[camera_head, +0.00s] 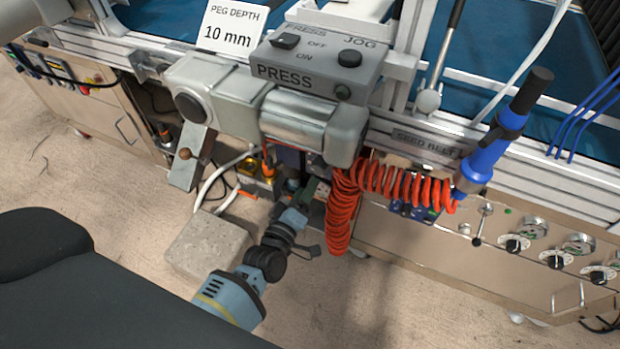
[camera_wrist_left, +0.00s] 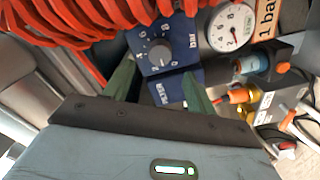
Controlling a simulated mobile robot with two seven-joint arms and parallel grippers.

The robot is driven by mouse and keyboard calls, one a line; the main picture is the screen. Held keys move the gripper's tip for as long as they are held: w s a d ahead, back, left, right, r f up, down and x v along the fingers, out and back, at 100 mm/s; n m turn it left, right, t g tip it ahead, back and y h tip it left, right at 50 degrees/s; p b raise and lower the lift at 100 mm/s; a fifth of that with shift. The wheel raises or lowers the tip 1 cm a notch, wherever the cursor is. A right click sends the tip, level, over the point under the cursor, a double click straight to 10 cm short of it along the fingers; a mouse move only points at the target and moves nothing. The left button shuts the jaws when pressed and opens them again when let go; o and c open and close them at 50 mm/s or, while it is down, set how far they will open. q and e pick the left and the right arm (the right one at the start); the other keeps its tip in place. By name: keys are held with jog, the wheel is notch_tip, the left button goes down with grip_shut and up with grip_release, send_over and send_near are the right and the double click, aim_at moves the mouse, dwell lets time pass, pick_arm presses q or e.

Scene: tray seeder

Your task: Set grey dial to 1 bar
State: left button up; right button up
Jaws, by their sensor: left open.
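In the left wrist view, the grey dial (camera_wrist_left: 160,54) is on a dark blue block (camera_wrist_left: 183,57) with white scale marks. Its exact setting is too small to read. In the head view my left gripper (camera_head: 316,192) reaches under the press, where the dial cannot be made out. My right gripper is out of view.
A coiled red hose (camera_head: 342,208) hangs close right of my left gripper in the head view. The grey press housing (camera_head: 305,125) overhangs it. A stone block (camera_head: 208,245) lies on the floor to the left. Orange and brass fittings (camera_wrist_left: 240,96) are near the right finger.

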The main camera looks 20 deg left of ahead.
pick_arm(q)
jog(key=shift+s, duration=0.5)
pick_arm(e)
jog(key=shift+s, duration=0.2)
